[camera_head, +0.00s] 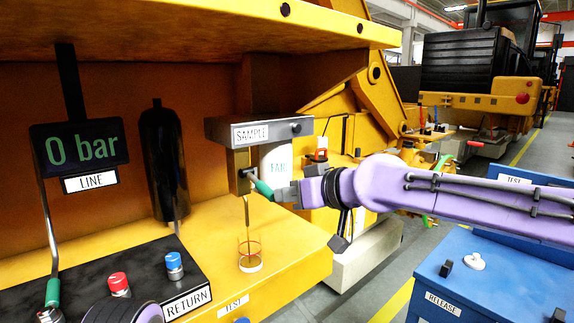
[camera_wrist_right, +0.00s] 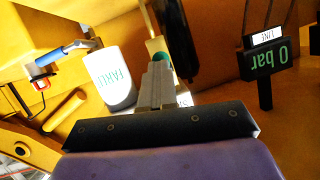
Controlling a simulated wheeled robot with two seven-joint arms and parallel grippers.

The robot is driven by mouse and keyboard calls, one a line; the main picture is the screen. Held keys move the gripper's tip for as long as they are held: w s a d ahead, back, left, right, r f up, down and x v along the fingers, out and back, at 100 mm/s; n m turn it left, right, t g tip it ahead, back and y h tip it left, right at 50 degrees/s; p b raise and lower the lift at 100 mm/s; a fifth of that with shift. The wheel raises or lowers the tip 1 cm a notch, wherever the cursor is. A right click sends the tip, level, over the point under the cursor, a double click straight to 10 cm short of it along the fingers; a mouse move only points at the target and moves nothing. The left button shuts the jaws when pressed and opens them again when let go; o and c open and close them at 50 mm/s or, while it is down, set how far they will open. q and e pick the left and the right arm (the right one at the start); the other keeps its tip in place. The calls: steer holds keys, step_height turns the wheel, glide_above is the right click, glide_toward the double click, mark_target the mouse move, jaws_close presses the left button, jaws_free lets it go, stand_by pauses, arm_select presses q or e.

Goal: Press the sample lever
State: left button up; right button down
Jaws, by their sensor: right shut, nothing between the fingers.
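The sample lever (camera_head: 262,188) has a green handle and angles down to the right from the grey block labelled SAMPLE (camera_head: 285,128). My right gripper (camera_head: 278,193) is shut, its fingertips at the handle's lower end, seemingly touching it. In the right wrist view the green handle (camera_wrist_right: 161,58) shows just beyond the shut fingertips (camera_wrist_right: 157,68), partly hidden by them. A thin amber line (camera_head: 247,213) runs down from under the block to a small clear cup (camera_head: 250,263) with an orange rim. My left gripper is not in view.
A black LINE display (camera_head: 80,150) reads 0 bar. A RETURN panel (camera_head: 150,290) with red and blue knobs and another green-handled lever (camera_head: 53,292) is at lower left. A white canister (camera_head: 275,162) stands behind the lever. A blue RELEASE cabinet (camera_head: 470,270) is at right.

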steer(key=r+v, duration=0.2)
steer(key=v, duration=1.1)
steer(key=shift+w+a, duration=0.15)
steer(key=shift+w, duration=0.2)
stand_by(0.8)
